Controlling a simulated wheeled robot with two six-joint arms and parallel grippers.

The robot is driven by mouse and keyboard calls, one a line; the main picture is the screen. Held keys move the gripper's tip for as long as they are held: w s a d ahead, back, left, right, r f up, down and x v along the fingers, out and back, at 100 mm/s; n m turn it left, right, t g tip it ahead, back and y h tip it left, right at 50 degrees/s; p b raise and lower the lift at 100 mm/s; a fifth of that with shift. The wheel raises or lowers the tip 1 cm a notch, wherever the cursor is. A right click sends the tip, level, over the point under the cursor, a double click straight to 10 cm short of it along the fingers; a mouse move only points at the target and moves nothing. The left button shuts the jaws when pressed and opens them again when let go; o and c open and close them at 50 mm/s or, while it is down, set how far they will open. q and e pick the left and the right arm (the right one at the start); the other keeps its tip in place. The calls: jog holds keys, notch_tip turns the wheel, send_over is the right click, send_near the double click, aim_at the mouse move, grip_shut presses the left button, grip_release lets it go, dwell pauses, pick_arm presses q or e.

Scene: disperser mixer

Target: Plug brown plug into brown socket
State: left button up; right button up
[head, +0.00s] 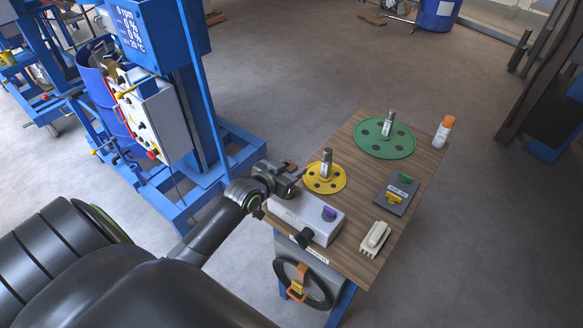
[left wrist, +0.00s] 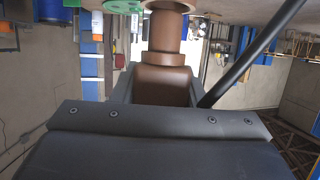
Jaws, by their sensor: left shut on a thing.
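My left gripper (head: 287,181) is shut on the brown plug (head: 290,165) and holds it beside the left end of the grey socket box (head: 285,207) on the wooden table. In the left wrist view the brown plug (left wrist: 165,85) sits between the fingers, its stepped round end pointing away from the wrist. In the head view only a small part of the plug shows. A purple plug or socket (head: 329,213) is on top of the box, and a black one (head: 304,237) is at its front. I cannot make out a brown socket. My right gripper is not in view.
The wooden table (head: 345,160) bears a yellow disc (head: 312,183), a green disc (head: 366,142), an orange-capped bottle (head: 443,132), a dark switch box (head: 396,196) and a pale device (head: 375,239). A blue mixer frame (head: 190,100) stands left.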

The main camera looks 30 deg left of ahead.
pick_arm(q)
jog(key=shift+s+f+b, duration=0.1)
jog(key=shift+f+b, duration=1.15)
jog(key=shift+f, duration=0.5)
jog(key=o, duration=1.1)
jog(key=shift+o, duration=0.2)
jog(key=b+v, duration=0.1)
jog(key=v, duration=1.6)
jog(key=shift+a+r, duration=0.1)
